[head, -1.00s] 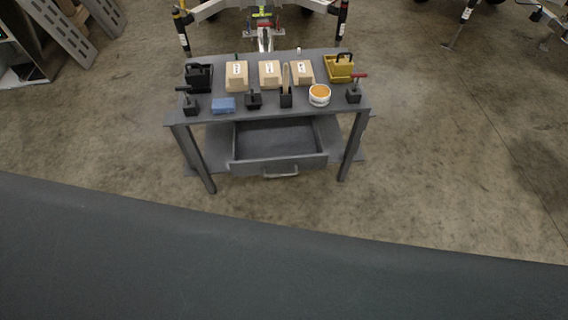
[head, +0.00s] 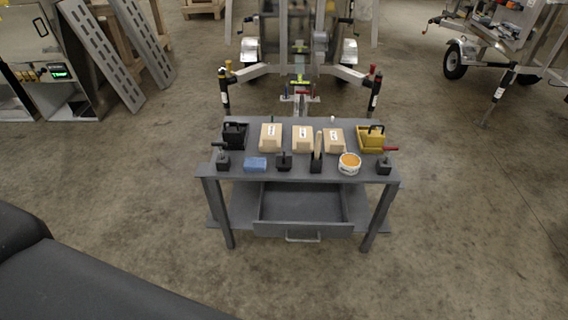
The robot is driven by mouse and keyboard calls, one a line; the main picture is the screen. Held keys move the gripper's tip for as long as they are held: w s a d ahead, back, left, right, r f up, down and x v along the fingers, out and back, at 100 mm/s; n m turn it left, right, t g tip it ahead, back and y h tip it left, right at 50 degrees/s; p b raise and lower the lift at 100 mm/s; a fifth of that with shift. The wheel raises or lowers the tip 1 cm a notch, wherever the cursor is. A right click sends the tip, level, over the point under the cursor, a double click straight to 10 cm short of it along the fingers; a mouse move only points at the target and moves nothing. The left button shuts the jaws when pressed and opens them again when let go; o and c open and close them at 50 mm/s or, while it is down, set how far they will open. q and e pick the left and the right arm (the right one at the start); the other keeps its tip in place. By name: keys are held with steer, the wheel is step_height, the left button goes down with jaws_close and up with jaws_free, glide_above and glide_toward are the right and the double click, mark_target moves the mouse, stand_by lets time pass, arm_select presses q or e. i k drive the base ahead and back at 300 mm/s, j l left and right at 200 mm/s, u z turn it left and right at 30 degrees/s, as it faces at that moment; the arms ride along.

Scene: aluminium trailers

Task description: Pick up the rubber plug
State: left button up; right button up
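I cannot tell for sure which item is the rubber plug. A small black block with a short upright peg (head: 284,162) stands at the front middle of the grey workbench (head: 300,177) in the head view. A blue block (head: 255,164) lies left of it, and a black holder with a pale upright stick (head: 317,163) stands right of it. Three cardboard boxes (head: 302,140) stand in a row behind; their contents are hidden. Neither of my grippers is in view.
The bench holds a black tote (head: 235,136), yellow tote (head: 371,139), white tub with orange contents (head: 349,163) and two handled black blocks (head: 222,161) (head: 384,165). Its drawer (head: 303,229) is open toward me. A trailer (head: 299,75) stands behind. Floor right of the bench is clear.

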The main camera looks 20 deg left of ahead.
mark_target(283, 162)
steer(key=j+z, duration=0.15)
steer(key=z, duration=0.55)
steer(key=j+z, duration=0.65)
steer(key=j, duration=0.2)
steer(key=k+j+z, duration=0.1)
steer(key=j, duration=0.2)
steer(key=k+j+z, duration=0.15)
steer(key=j, duration=0.15)
steer(key=j+z, duration=0.1)
steer(key=j, duration=0.2)
steer(key=k+j, duration=0.15)
steer(key=j, duration=0.2)
steer(key=k+j, duration=0.1)
steer(key=j, duration=0.25)
steer(key=k+j, duration=0.15)
steer(key=j, duration=0.2)
steer(key=k+j+z, duration=0.1)
steer(key=j, duration=0.25)
steer(key=k+j, duration=0.2)
steer(key=j, duration=0.15)
steer(key=i+j, duration=0.1)
steer(key=i, duration=0.35)
